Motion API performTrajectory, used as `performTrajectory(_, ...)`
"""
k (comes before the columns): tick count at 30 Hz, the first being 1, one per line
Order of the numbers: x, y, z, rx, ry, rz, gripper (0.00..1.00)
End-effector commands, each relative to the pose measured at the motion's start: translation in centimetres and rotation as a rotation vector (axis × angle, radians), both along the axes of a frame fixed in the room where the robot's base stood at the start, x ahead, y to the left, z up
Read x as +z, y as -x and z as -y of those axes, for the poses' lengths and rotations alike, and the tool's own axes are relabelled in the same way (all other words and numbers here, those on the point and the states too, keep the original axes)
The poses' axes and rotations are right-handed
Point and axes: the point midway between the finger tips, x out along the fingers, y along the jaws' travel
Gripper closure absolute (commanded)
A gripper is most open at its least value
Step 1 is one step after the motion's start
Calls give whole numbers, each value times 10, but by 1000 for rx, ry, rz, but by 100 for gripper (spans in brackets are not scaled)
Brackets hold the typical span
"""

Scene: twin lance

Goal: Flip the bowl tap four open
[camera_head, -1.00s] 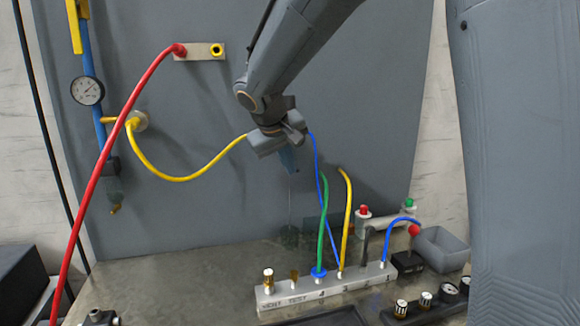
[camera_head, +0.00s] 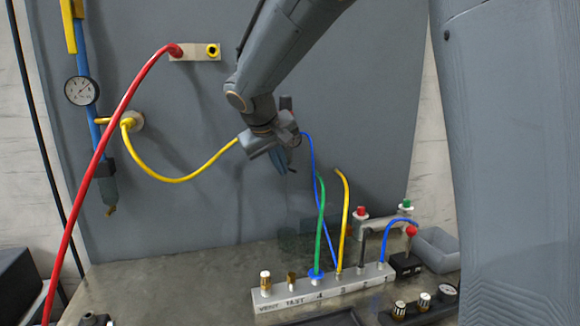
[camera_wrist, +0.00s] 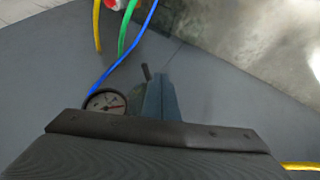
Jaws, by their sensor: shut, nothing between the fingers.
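My gripper (camera_head: 283,168) hangs in front of the grey back panel, between the ends of a yellow hose and a blue hose. Its blue fingers (camera_wrist: 160,97) are together, with nothing between them. In the wrist view a round gauge (camera_wrist: 105,102) and a dark greenish bowl-like body (camera_wrist: 138,98) show close beside the fingers. A short dark stub (camera_wrist: 146,72) sticks out past that body; I cannot tell whether it is tap four, or its position. I cannot tell whether the fingers touch it. In the head view my gripper mostly hides this unit.
A labelled port block (camera_head: 330,289) with green, yellow and blue hoses stands on the bench below. A red hose (camera_head: 102,150) arcs at the left, near another gauge (camera_head: 82,91) and a bowl (camera_head: 108,186). A grey bin (camera_head: 438,250) is at the right.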

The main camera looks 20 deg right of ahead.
Motion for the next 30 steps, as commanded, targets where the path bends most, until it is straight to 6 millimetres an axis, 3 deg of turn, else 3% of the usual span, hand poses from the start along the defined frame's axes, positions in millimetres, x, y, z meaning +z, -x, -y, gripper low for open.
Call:
performTrajectory(10, 0, 1, -4, 0, 0, 0, 100)
performTrajectory(17, -1, 11, -34, -2, 0, 1, 100)
performTrajectory(24, 43, 39, -45, -9, -1, 4, 100)
performTrajectory(30, 69, 56, -54, -11, 0, 3, 100)
